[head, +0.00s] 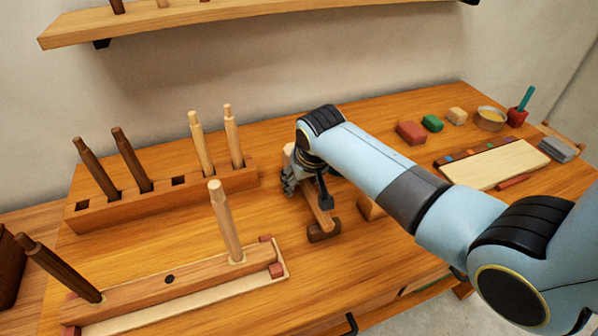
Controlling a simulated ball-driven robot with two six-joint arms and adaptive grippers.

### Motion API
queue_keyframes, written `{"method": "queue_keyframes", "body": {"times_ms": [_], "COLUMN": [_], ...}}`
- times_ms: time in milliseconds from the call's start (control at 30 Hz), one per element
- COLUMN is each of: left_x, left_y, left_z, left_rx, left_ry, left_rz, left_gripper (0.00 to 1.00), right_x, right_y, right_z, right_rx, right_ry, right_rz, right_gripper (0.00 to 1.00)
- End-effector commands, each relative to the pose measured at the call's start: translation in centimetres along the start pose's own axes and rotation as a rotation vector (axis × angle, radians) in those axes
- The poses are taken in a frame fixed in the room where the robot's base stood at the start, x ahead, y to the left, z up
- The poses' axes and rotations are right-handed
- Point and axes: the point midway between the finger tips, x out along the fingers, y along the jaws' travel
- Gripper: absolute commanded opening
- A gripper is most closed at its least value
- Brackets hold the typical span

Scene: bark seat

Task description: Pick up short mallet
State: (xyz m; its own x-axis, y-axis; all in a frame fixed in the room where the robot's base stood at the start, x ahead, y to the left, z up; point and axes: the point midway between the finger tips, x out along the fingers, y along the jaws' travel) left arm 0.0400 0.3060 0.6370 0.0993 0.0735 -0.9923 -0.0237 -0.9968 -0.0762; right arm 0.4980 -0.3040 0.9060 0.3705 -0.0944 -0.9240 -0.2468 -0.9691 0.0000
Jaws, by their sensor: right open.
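A small wooden piece with a dark brown end block (323,232), which looks like the short mallet, lies on the bench near the middle. A lighter wooden bar runs from that block back under my right gripper (292,186). My right gripper points down over the back part of this bar and is open. The gripper and wrist hide part of the piece, and I cannot tell whether the fingers touch it. My left gripper is not in view.
A rack (165,198) with upright pegs stands at the back left. A long wooden bar (150,287) with two leaning pegs lies at front left. A wood block (370,207) is just right of the gripper. A pale board (495,165), coloured blocks and a bowl (491,118) stand at right.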

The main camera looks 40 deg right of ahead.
Motion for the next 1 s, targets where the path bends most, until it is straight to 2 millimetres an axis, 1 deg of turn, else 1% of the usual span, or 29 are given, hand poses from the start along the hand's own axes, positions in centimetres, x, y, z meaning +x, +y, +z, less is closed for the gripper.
{"method": "queue_keyframes", "body": {"times_ms": [400,433,800,833,1000], "left_x": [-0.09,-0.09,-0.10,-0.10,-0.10], "left_y": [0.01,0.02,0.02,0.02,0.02], "left_z": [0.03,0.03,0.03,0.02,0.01], "left_rx": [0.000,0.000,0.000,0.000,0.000], "left_ry": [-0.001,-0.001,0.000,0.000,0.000], "left_rz": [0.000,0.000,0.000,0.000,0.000], "left_gripper": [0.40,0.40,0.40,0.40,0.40], "right_x": [0.23,0.23,0.23,0.23,0.22], "right_y": [-0.02,-0.02,0.00,0.00,0.01], "right_z": [0.09,0.09,0.09,0.09,0.08], "right_rx": [0.000,0.000,0.000,0.000,0.000], "right_ry": [0.000,0.000,0.000,0.000,0.000], "right_rz": [0.000,0.000,0.000,0.000,0.000], "right_gripper": [0.52,0.51,0.02,0.00,0.00]}}
